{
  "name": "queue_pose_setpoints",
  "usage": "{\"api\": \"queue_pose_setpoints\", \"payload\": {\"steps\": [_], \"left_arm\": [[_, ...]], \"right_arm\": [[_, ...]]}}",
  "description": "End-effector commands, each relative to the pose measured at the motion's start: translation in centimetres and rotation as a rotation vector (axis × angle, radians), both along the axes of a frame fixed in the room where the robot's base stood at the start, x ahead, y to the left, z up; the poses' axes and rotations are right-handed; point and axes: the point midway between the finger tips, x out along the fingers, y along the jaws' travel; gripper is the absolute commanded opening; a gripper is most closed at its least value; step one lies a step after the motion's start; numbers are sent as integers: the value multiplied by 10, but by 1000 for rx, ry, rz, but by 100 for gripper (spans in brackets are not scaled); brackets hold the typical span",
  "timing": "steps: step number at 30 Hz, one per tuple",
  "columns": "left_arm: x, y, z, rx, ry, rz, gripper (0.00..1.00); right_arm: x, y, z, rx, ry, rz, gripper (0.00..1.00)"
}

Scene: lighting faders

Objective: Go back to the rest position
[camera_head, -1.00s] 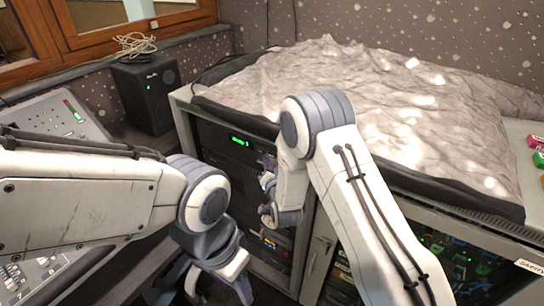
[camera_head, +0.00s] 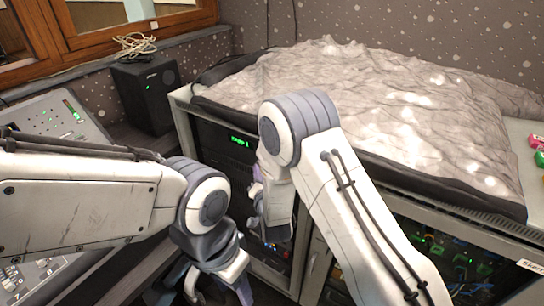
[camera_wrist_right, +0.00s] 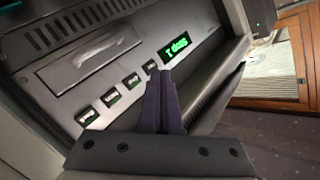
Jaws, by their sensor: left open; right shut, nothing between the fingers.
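My right gripper (camera_head: 256,188) is partly hidden behind its own wrist, in front of the rack in the head view. In the right wrist view its dark fingers (camera_wrist_right: 161,100) are together with nothing between them. They point toward a grey panel (camera_wrist_right: 60,65) with a green display (camera_wrist_right: 176,48) and a row of several small buttons; I cannot tell whether they touch it. My left gripper (camera_head: 217,290) is at the bottom of the head view, pointing down, open and empty. It is to the left of the rack, beside the mixing console.
The fader console (camera_head: 35,120) lies at the left, partly under my left arm. A black speaker (camera_head: 147,92) stands behind it. The rack cabinet (camera_head: 213,140) is in the middle, with a crumpled grey cloth (camera_head: 370,90) on top. Small coloured items (camera_head: 538,142) lie at the right edge.

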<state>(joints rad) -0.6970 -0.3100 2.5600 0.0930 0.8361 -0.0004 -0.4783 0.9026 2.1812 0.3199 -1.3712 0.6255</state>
Motion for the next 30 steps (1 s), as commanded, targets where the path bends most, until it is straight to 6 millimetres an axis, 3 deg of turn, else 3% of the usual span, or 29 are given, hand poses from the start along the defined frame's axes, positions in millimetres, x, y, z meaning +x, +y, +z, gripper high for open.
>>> {"api": "queue_pose_setpoints", "payload": {"steps": [14, 20, 23, 26, 30], "left_arm": [[0, 0, 0, 0, 0, 0, 50], [0, 0, 10, 0, 0, 0, 50], [0, 0, 18, 0, 0, 0, 50], [0, 0, 26, 0, 0, 0, 50], [0, 0, 36, 0, 0, 0, 50]], "right_arm": [[0, 0, 1, -1, 2, 2, 0], [-11, 18, 23, -55, 117, 63, 0], [-32, 35, 41, -128, 243, 145, 0], [-66, 47, 58, -221, 379, 246, 0], [-128, 51, 81, -368, 557, 404, 0]]}}
